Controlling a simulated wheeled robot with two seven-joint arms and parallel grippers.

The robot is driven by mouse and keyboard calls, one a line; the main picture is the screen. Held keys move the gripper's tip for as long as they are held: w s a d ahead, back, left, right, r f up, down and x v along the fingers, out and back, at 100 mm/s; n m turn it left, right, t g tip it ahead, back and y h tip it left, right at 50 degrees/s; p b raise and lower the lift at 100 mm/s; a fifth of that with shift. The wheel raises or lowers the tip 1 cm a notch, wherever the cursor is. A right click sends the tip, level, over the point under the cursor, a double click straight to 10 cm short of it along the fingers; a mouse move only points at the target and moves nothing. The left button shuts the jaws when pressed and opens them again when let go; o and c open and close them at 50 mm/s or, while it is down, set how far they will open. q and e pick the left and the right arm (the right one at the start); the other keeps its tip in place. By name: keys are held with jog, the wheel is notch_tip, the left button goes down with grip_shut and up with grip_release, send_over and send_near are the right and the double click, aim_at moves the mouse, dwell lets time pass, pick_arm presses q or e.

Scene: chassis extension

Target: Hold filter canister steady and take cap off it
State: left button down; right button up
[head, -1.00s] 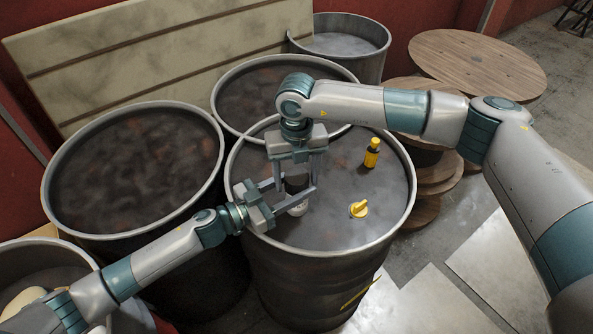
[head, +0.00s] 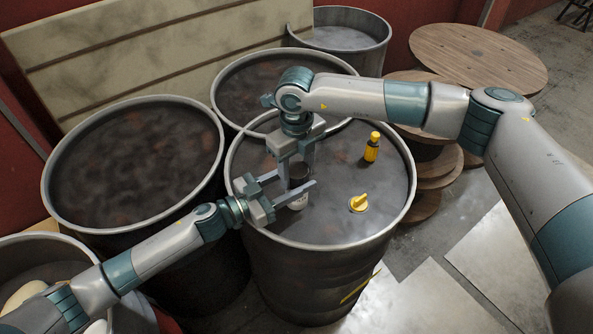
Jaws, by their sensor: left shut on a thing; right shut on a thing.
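The filter canister (head: 298,203) stands upright on the lid of the front drum, with a pale body and a dark cap (head: 298,172) at its top. My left gripper (head: 296,186) reaches in from the left, shut on the canister with a finger on either side. My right gripper (head: 297,168) points down from above, shut on the cap. The fingers partly cover both pieces. I cannot tell whether the cap is still seated on the canister.
Other drums (head: 135,165) stand left and behind. Wooden spools (head: 478,62) stand at the back right. The drum's right front is clear.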

jog(key=shift+n, duration=0.8)
jog(key=o, duration=1.2)
jog(key=shift+c, duration=0.2)
jog(key=shift+r, duration=2.25)
jog(key=shift+r, duration=0.1)
jog(key=shift+c, duration=0.4)
jog(key=shift+r+m, duration=0.6)
jog(key=shift+m, duration=0.5)
notch_tip(320, 180, up, 2)
jog(key=m, duration=0.4)
